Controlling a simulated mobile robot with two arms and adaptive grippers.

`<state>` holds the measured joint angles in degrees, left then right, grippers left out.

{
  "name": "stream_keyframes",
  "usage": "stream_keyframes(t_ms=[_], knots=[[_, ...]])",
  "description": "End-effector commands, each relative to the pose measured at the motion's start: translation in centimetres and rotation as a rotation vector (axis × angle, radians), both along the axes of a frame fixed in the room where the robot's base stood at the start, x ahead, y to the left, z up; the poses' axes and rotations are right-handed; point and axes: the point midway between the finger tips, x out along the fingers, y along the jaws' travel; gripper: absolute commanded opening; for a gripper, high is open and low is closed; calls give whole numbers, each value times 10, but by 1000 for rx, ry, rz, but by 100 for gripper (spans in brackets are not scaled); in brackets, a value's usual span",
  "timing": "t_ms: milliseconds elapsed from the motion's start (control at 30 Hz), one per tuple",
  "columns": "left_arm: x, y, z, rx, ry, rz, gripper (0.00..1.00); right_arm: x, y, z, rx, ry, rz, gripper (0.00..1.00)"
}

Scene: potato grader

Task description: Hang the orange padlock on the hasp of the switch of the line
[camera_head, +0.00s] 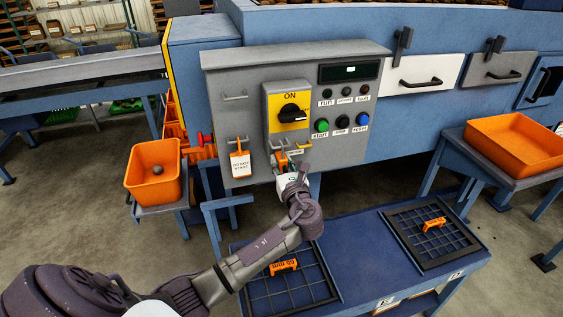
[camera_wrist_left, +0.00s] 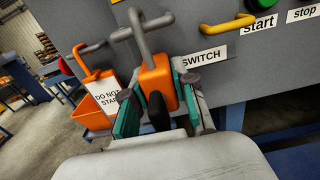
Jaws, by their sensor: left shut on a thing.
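The orange padlock (camera_head: 282,158) is at the front of the grey control box, below the yellow switch plate (camera_head: 273,120) marked ON with its black knob. My left gripper (camera_head: 285,172) is shut on the padlock; in the left wrist view the orange body (camera_wrist_left: 155,78) sits upright between the green-padded fingers. Its grey shackle (camera_wrist_left: 143,38) points up beside a grey bar (camera_wrist_left: 162,22), which seems to be the hasp. I cannot tell whether the shackle is around the bar or only in front of it. The SWITCH label (camera_wrist_left: 202,57) is right of the padlock. My right gripper is out of view.
A DO NOT START tag (camera_head: 240,165) hangs left of the padlock. A yellow hook (camera_head: 305,143) is close on the right. Start, stop and reset buttons (camera_head: 341,122) are further right. A blue table (camera_head: 365,270) with grids stands below; an orange bin (camera_head: 153,172) is at left.

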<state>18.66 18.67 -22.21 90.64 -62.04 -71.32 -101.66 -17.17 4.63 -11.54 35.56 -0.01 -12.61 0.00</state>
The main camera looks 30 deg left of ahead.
Motion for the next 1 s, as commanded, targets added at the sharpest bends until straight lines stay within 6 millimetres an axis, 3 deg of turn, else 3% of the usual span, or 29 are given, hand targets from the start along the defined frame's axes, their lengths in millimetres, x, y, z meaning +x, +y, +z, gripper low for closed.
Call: stream_keyframes(t_ms=[67,100,267,667,1000], knots=[[0,0,1,1,-1,0,0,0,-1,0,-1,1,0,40],[0,0,1,0,-1,0,32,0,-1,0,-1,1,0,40],[0,0,0,1,-1,0,56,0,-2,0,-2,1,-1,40],[-5,-7,-1,-1,1,-1,56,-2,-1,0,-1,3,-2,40],[-49,-58,-1,-4,2,-2,56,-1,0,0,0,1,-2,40]])
